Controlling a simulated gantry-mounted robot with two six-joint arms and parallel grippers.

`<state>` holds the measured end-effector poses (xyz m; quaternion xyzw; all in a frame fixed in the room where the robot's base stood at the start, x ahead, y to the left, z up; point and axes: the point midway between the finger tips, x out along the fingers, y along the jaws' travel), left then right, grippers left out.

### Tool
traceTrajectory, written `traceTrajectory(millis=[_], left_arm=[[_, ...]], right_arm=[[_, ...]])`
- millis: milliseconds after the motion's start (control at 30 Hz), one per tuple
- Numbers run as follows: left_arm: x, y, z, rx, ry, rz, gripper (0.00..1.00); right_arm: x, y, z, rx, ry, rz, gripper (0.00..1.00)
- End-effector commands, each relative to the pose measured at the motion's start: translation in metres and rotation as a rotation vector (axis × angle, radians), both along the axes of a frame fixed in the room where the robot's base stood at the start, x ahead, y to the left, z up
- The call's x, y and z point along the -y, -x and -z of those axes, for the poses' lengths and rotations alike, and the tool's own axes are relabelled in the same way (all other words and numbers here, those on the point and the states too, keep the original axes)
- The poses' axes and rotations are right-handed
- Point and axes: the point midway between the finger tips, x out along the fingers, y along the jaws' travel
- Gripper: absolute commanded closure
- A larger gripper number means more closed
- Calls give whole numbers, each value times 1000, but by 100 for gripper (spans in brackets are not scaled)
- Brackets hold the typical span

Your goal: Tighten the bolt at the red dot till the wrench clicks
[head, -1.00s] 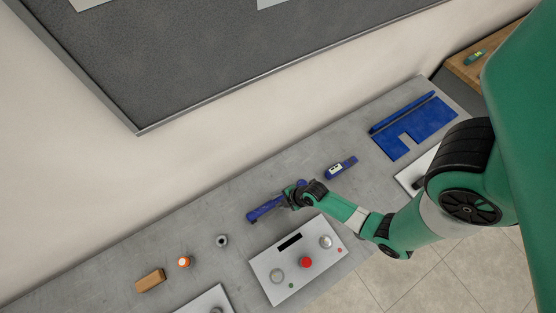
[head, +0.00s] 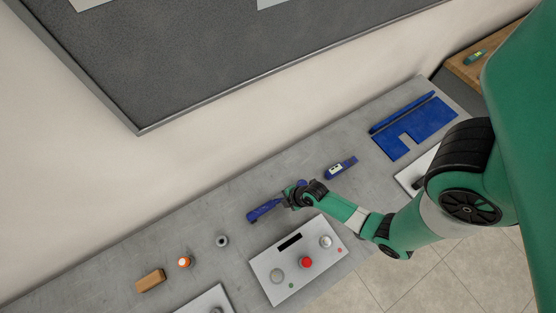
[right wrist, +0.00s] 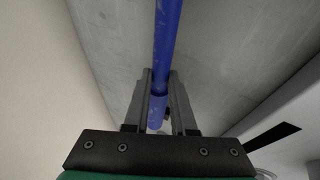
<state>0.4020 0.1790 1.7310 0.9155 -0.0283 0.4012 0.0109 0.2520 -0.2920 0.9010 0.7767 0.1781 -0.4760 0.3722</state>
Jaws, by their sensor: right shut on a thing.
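My right gripper (head: 292,196) is shut on a blue wrench (head: 265,209) above the grey bench. In the right wrist view the blue wrench (right wrist: 167,45) runs between the two fingers of the right gripper (right wrist: 159,95) and out of the top of the picture. A light panel (head: 262,270) lies just in front of it on the bench. On the panel are a red dot (head: 340,250) near its right end, a round metal knob or bolt (head: 326,241) beside that dot, a red button (head: 306,262), a green dot (head: 291,285) and another round metal piece (head: 277,275). My left gripper is not in view.
A blue device with a small display (head: 341,167) lies behind the right gripper. A blue cut-out plate (head: 420,128) is at the far right. A metal ring (head: 222,241), an orange-and-white item (head: 184,262) and a brown block (head: 151,281) stand to the left. The bench's back strip is clear.

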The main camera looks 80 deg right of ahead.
Motion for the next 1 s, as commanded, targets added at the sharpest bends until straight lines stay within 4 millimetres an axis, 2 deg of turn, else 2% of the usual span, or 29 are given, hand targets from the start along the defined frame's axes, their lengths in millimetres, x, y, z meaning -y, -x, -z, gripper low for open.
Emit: traceTrajectory(millis=[833, 1000], left_arm=[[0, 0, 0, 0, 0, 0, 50], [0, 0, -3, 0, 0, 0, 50]], right_arm=[[1, -1, -1, 3, 1, 1, 100], [0, -1, -7, 3, 1, 0, 100]])
